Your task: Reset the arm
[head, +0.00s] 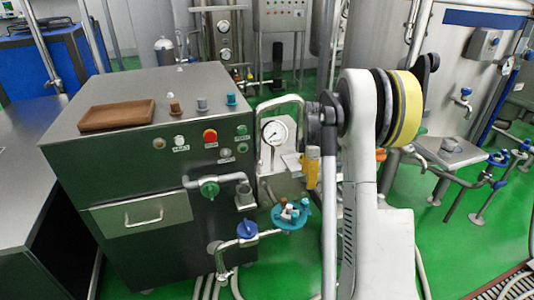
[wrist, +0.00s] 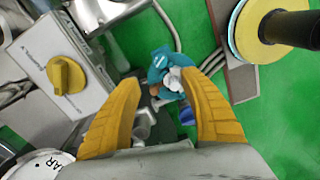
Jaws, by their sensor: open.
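My arm, white with black and yellow joint bands, stands at the middle right of the head view. My gripper (head: 311,168) hangs at its left side, with yellow fingers seen edge-on beside the cabinet. In the wrist view my gripper (wrist: 160,80) shows two yellow fingers spread apart with nothing held between them. Beyond the fingertips, lower down, is a teal dish (wrist: 157,72) with small pieces in it. The same dish (head: 279,221) shows in the head view below the gripper, holding several small white, teal and brown pieces.
A steel cabinet (head: 105,165) stands at left, with a brown tray (head: 117,115) and several small stoppers on top. A pressure gauge (head: 275,132) is close behind the gripper. A blue-handled valve (head: 247,229) and pipes are below. Tanks (head: 470,70) stand behind on the right.

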